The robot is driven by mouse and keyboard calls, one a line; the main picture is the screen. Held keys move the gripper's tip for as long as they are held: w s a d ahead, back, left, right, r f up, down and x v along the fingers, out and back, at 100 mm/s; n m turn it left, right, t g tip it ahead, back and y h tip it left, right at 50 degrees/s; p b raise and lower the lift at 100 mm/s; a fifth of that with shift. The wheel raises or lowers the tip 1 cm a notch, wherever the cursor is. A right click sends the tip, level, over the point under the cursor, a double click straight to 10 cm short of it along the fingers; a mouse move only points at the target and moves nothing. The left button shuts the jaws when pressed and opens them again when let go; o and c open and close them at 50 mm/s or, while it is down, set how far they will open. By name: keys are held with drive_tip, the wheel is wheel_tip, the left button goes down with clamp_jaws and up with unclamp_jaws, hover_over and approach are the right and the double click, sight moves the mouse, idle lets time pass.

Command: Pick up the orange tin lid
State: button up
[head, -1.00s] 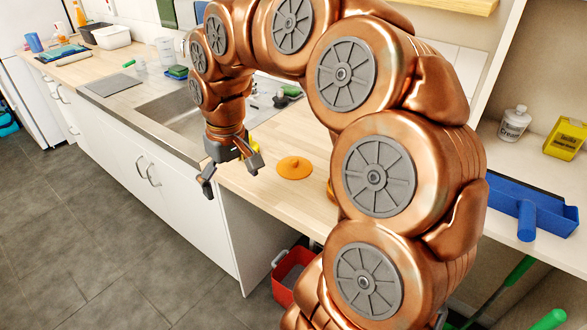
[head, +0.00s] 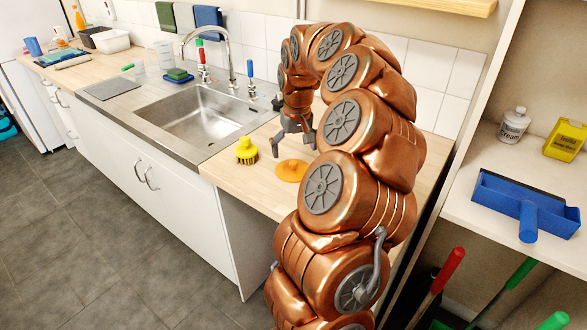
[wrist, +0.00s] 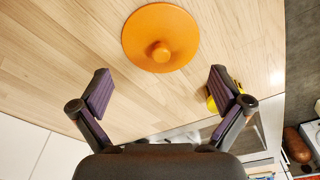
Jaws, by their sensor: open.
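The orange tin lid (head: 290,171) lies flat on the wooden counter, with my arm close to its right side in the head view. In the wrist view the lid (wrist: 160,38) is a round orange disc with a small knob in its middle, ahead of my fingertips. My gripper (head: 294,150) is above the counter, just behind the lid, pointing down. In the wrist view my gripper (wrist: 158,82) has its two purple-padded fingers wide apart, with nothing between them but bare counter.
A yellow brush (head: 246,151) stands on the counter left of the lid. The sink (head: 205,115) with its tap (head: 232,70) is farther left. A blue dustpan-like tool (head: 525,205) and a white bottle (head: 513,126) are on the right shelf. The counter around the lid is mostly clear.

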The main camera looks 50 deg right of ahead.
sight(293, 163)
drive_tip(key=shift+w+d+f+p, duration=0.15)
drive_tip(key=shift+f+p, duration=0.3)
drive_tip(key=shift+f, duration=0.9)
drive_tip(key=shift+w+f+p, duration=0.2)
drive_tip(key=shift+f+p, duration=0.2)
drive_tip(key=shift+f, duration=0.9)
drive_tip(key=c, duration=1.3)
drive_tip(key=shift+s+f, duration=0.1)
clamp_jaws()
